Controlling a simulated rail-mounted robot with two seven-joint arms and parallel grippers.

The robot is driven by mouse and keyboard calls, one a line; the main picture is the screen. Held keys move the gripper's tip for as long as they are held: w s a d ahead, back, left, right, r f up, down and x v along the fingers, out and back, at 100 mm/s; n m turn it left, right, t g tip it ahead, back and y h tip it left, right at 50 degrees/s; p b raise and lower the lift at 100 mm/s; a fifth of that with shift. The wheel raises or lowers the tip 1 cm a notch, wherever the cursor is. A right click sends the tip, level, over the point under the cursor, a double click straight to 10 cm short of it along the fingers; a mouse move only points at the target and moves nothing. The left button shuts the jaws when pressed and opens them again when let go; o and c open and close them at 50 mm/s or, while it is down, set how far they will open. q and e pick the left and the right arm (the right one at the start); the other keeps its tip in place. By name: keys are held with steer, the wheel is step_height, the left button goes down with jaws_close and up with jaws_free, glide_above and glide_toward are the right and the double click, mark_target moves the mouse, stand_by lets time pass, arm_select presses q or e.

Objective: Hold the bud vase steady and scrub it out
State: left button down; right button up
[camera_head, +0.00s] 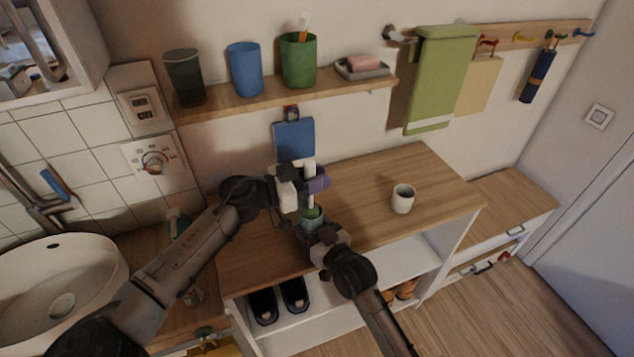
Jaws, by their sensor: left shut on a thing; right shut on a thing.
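The bud vase (312,219) looks like a small green vessel, upright at the front left of the wooden counter. My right gripper (314,227) is shut on it from the front and hides its lower part. My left gripper (306,187) is above it, shut on a pale upright brush handle (309,168). The lower end of the brush reaches down to the vase's mouth. I cannot tell how deep it sits inside, as the bristles are hidden.
A white cup (403,198) stands on the counter (365,187) to the right. A sink (62,290) is at left. A wall shelf (240,107) holds cups and a soap dish (361,68). A blue board (294,139) hangs behind my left gripper. The counter's right side is mostly clear.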

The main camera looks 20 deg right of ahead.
arm_select(q)
step_height(320, 180, up, 10)
steer(key=shift+f, duration=0.2)
stand_by(0.8)
steer(key=shift+f, duration=0.3)
stand_by(1.1)
steer(key=shift+f, duration=5.4)
steer(key=shift+s, duration=0.2)
